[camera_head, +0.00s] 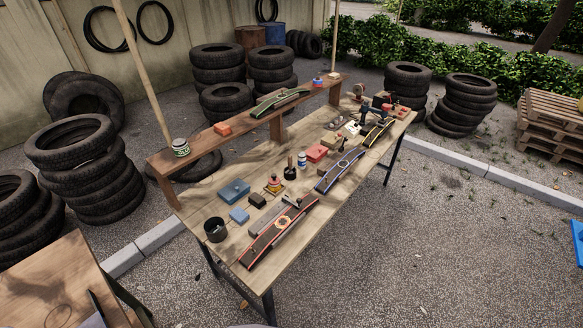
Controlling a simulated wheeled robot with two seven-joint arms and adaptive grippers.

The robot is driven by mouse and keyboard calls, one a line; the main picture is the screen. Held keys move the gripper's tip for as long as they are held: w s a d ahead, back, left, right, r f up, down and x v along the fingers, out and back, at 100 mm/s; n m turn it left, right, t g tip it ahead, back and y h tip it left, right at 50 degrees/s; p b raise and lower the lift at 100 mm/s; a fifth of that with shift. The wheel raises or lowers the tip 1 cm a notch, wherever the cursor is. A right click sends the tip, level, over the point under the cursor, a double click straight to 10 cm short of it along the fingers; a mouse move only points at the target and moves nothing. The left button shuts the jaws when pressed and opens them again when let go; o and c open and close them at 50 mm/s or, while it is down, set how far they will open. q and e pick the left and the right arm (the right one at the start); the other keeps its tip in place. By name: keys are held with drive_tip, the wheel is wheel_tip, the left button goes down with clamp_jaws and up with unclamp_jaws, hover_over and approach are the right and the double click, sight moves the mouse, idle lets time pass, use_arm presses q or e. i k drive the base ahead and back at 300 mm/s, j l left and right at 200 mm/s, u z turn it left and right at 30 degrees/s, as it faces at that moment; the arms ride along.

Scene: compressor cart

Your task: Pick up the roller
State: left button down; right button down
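A long wooden workbench (318,228) stands in the middle of the view with many small items on it. I cannot pick out the roller for certain at this size. A small dark tool with an upright handle (290,168) stands near the bench's middle. A small grey-and-dark tool (291,201) lies by the upper end of a red-edged curved board (268,242). Neither of my grippers is in view.
A raised shelf (222,134) runs along the back. Tyre stacks (85,165) stand behind. Gravel in front is clear.

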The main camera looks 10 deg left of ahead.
sight(290, 162)
drive_tip(key=i+l, duration=0.2)
drive_tip(key=i+l+u, duration=0.1)
drive_tip(key=l, duration=0.35)
drive_tip(key=i+l, duration=0.25)
drive_tip(key=i+l+u, duration=0.1)
drive_tip(key=l, duration=0.3)
drive_tip(key=i+l+u, duration=0.1)
drive_tip(key=i+l, duration=0.35)
drive_tip(key=l, duration=0.25)
